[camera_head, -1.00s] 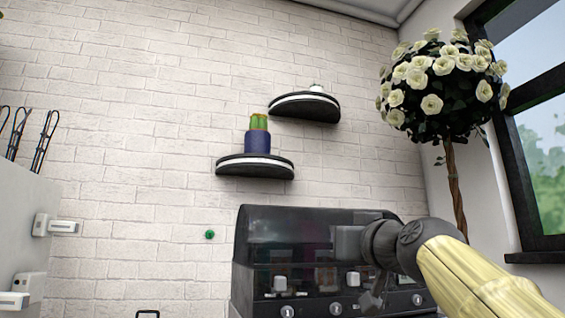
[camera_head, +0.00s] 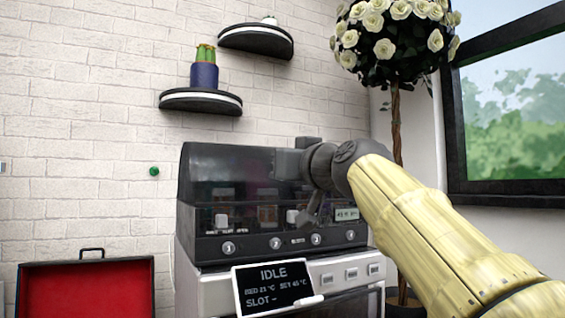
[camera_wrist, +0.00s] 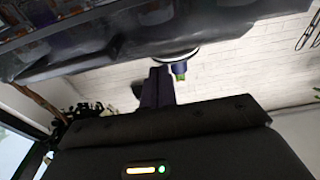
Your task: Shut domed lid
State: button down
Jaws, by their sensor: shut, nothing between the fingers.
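The domed lid (camera_head: 225,168) is a dark, see-through cover on the front and top of the boxy machine (camera_head: 205,280) in the head view. I cannot tell whether it is fully down. My gripper sits at the lid's right half in that view, with its fingertips hidden or too dark to pick out. In the wrist view the picture is upside down. There my gripper (camera_wrist: 157,86) shows two dark fingers together, empty. The lid's dark edge (camera_wrist: 100,62) runs across the top of that view, near the fingers and apparently apart from them.
A small tilted screen (camera_head: 272,288) reading IDLE stands at the machine's front. An open red-lined case (camera_head: 85,290) is at lower left. Two wall shelves, the lower one (camera_head: 200,101) with a potted cactus (camera_head: 204,70), hang above. A flower tree (camera_head: 395,45) and window are right.

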jog(key=f+b+v, duration=0.1)
jog(key=b+v, duration=0.5)
jog(key=v, duration=0.3)
jog(key=shift+s+b, duration=0.3)
jog(key=shift+b, duration=0.1)
jog(key=shift+w+f, duration=0.1)
jog(key=shift+f, duration=0.05)
